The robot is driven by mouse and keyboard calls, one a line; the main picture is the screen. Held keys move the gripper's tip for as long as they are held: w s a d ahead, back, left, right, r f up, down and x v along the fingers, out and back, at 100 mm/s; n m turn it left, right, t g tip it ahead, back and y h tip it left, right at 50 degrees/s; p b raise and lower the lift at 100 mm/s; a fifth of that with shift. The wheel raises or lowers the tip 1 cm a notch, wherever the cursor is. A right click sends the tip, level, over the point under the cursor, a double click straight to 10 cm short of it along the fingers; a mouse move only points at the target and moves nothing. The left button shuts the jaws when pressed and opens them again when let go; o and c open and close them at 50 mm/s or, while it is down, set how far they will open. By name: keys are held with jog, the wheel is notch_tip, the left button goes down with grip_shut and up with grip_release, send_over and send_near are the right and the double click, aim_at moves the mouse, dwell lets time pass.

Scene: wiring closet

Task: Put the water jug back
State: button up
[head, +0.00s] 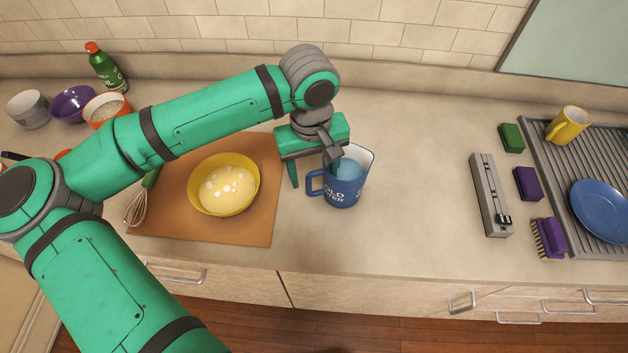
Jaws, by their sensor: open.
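The blue water jug (346,187) stands upright on the counter, right of the cutting board. It has white lettering, partly readable as "water", and light blue contents show inside. Its handle (315,183) points left. My gripper (315,170) is open above the jug's left side. One finger hangs left of the handle, and the other is over the jug's rim near its opening. I cannot tell whether either finger touches the jug.
A yellow bowl (223,190) with pale contents and white bits sits on the brown board (180,226), beside a whisk (137,207). A grey rail-like device (488,195), sponges and a drying rack (560,160) are at the right. The counter between jug and device is clear.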

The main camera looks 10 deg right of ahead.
notch_tip(320, 180, up, 5)
jog(key=shift+w+f, duration=0.1)
jog(key=shift+f, duration=0.1)
jog(key=shift+a+r, duration=0.15)
jog(key=shift+r, duration=0.7)
jog(key=shift+s+d, duration=0.2)
jog(key=shift+w+a, duration=0.1)
